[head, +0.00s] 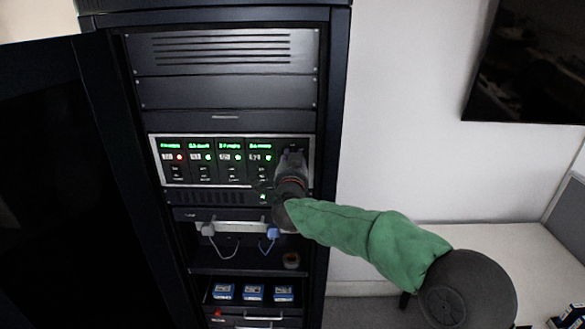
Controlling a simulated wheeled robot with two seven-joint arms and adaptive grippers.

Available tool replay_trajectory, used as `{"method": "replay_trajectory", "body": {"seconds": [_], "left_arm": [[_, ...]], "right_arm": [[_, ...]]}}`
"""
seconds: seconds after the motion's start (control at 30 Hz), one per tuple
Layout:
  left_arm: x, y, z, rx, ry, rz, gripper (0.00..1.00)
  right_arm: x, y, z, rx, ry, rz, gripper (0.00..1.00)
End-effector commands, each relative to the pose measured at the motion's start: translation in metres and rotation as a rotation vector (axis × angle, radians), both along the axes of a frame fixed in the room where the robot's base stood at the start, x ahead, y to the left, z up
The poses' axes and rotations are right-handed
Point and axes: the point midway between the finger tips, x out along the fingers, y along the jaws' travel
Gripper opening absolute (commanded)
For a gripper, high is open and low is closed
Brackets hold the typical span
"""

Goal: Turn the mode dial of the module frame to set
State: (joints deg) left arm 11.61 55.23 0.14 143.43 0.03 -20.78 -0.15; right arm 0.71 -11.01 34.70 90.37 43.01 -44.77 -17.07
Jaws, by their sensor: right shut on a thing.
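The module frame (156,162) is a silver-edged panel in the middle of the black rack. It has several modules side by side with green displays and small lights; the leftmost light is red. My right gripper (292,158) is at the frame's right end, on its front. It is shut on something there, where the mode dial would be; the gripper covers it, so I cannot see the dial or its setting. My right arm, in a green sleeve, reaches in from the lower right. My left gripper is not in view.
The rack door (60,180) stands open at the left. Below the frame are a grey plug (208,230) and a blue plug (272,233) with cables, and a shelf with several blue boxes (253,293). A white table (530,250) and a dark screen (530,60) are at the right.

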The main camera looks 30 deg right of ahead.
Motion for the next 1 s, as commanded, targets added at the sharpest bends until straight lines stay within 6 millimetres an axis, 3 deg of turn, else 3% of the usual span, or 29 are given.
{"method": "replay_trajectory", "body": {"seconds": [0.4, 1.0], "left_arm": [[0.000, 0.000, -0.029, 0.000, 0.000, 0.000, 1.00], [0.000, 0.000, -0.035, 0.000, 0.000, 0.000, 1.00]], "right_arm": [[0.001, 0.002, -0.005, 0.243, -0.141, 0.003, 0.00], [0.001, 0.002, -0.004, 0.322, -0.187, 0.003, 0.00]]}}
